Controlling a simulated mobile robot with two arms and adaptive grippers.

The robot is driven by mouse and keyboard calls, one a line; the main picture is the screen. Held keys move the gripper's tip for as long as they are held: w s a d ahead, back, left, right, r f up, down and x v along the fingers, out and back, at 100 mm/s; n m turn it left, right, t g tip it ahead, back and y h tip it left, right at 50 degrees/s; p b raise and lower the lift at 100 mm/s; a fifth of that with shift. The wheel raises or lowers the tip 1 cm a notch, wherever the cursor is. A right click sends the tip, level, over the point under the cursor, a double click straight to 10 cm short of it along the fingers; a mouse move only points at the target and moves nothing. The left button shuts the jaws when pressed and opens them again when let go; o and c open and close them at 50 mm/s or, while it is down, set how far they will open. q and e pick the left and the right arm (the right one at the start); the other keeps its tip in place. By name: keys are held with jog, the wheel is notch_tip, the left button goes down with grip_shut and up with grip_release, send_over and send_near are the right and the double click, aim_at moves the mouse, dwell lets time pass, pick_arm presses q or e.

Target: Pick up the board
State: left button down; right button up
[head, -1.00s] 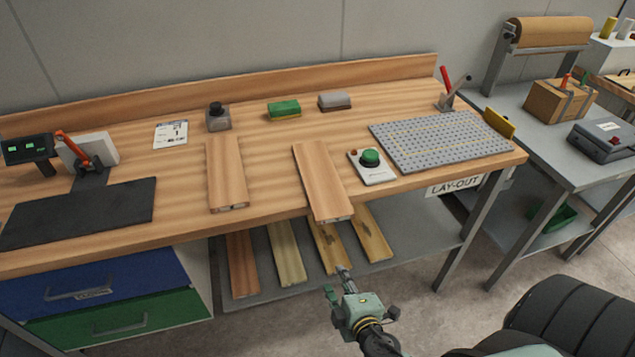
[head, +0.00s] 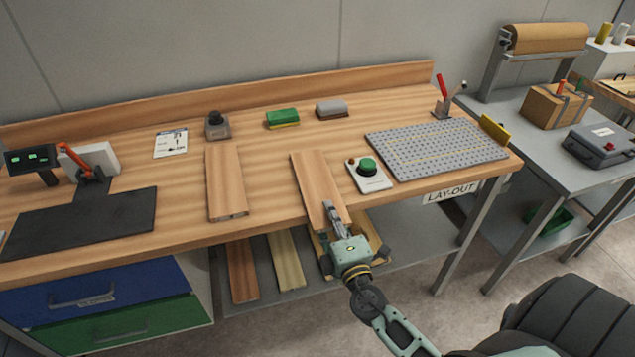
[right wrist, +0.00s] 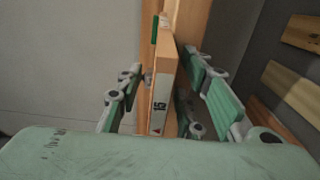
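Two wooden boards lie on the workbench in the head view: a left one (head: 226,180) and a right one (head: 316,172), whose near end sits at the bench's front edge. My right gripper (head: 333,212) is at the near end of the right board. In the right wrist view, that board (right wrist: 161,95) shows end-on with a "15" label, between the spread fingers of my right gripper (right wrist: 163,68). Gaps show on both sides, so the gripper is open. My left gripper is not in view.
A control box with a green button (head: 368,172) stands close right of the right board, then a grey perforated plate (head: 435,147). Several boards (head: 286,262) lie on the lower shelf. A black mat (head: 85,220) lies at left. Bench between the two boards is clear.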

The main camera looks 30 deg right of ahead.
jog(key=shift+c, duration=0.4)
grip_shut()
jog(key=shift+r, duration=0.15)
